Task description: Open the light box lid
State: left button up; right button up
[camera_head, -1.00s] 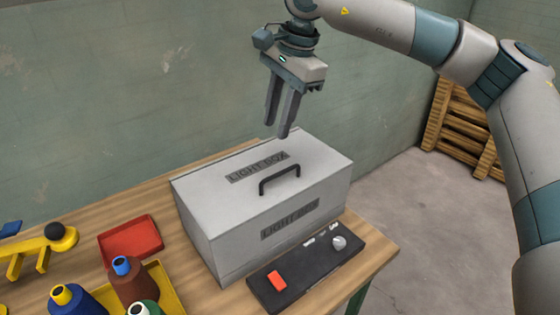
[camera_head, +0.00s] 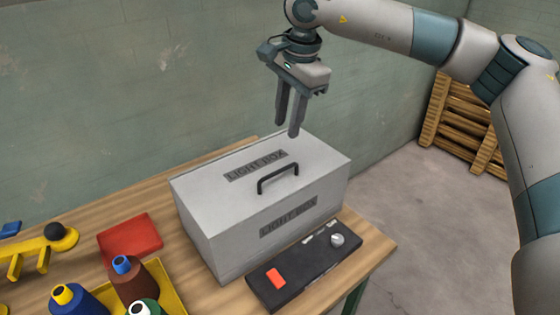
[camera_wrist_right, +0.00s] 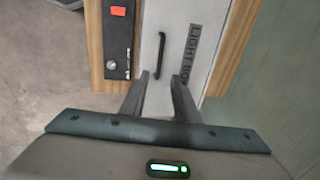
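The light box (camera_head: 220,220) is a grey box on the wooden table, with "LIGHT BOX" on its top and front. Its lid (camera_head: 320,155) lies shut, with a dark arched handle (camera_head: 278,178) on top. My right gripper (camera_head: 287,130) is above the far part of the lid, behind the handle, fingers pointing down. In the right wrist view the fingers (camera_wrist_right: 158,78) stand apart with nothing between them, and the handle (camera_wrist_right: 160,55) lies beyond them, slightly left of centre. My left gripper is not in view.
A black control panel (camera_head: 310,270) with a red switch and a silver knob lies in front of the box. A red tray (camera_head: 130,238) and a yellow tray (camera_head: 172,298) with spools stand to the left. A wooden pallet (camera_head: 455,130) stands at the back right.

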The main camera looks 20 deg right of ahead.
jog(key=p, duration=0.4)
send_over(280, 185)
notch_tip(280, 185, down, 12)
jog(key=shift+s+d+f, duration=0.1)
jog(key=shift+f, duration=0.8)
grip_shut()
